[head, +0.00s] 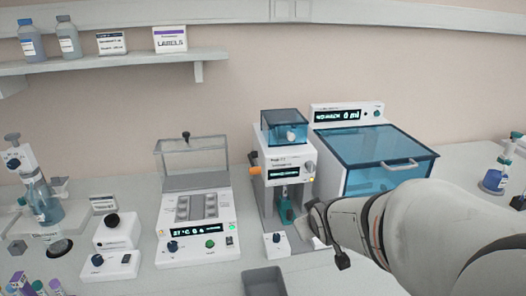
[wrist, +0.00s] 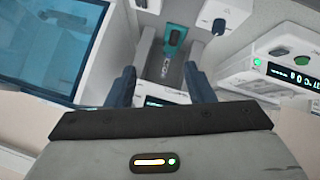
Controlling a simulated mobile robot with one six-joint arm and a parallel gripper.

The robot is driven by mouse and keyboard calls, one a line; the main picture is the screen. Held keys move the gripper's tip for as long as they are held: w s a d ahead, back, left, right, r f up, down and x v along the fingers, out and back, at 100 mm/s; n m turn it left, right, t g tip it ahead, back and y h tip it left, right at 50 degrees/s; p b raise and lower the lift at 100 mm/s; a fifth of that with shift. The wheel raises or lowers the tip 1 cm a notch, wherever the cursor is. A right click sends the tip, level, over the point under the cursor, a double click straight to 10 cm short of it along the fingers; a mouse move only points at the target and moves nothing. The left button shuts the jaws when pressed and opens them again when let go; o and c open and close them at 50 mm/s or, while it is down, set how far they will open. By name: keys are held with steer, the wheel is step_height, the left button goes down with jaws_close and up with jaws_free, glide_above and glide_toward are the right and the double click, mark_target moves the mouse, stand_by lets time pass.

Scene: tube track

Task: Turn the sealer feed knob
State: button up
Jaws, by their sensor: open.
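The sealer (head: 286,160) is a narrow white machine with a blue clear lid and a lit display, mid-bench in the head view. An orange knob (head: 256,171) sticks out on its left side and a pale round knob (head: 309,167) sits at its front right. I cannot tell which one is the feed knob. A teal part (head: 286,206) sits low in its opening; this part also shows in the wrist view (wrist: 175,40). My gripper (wrist: 160,85) is open, its dark blue fingers apart with nothing held, in front of the sealer's lower right.
A small white box with a dark knob (head: 277,238) stands before the sealer. A blue-lidded cabinet (head: 375,160) is close on the right, behind my arm. A heater block unit (head: 195,225) stands left. A grey tray (head: 264,281) lies at the front.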

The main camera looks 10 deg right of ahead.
mark_target(311, 169)
steer(key=w+d+r+n+t+p, duration=0.1)
steer(key=w+n+t, duration=0.1)
steer(key=w, duration=0.3)
steer(key=w+d+r+n+t+y+p, duration=0.1)
steer(key=w+d+n+t, duration=0.1)
steer(key=w, duration=0.3)
steer(key=w+d+r+n+t+p, duration=0.1)
steer(key=w+d+n+t, duration=0.1)
steer(key=w+t, duration=0.2)
steer(key=shift+w+r+t+y+p, duration=0.3)
steer(key=shift+w+r, duration=0.1)
steer(key=shift+w, duration=0.05)
steer(key=c, duration=1)
steer(key=shift+f+m+b, duration=0.15)
steer(key=shift+m+b, duration=0.15)
steer(key=shift+b, duration=0.4)
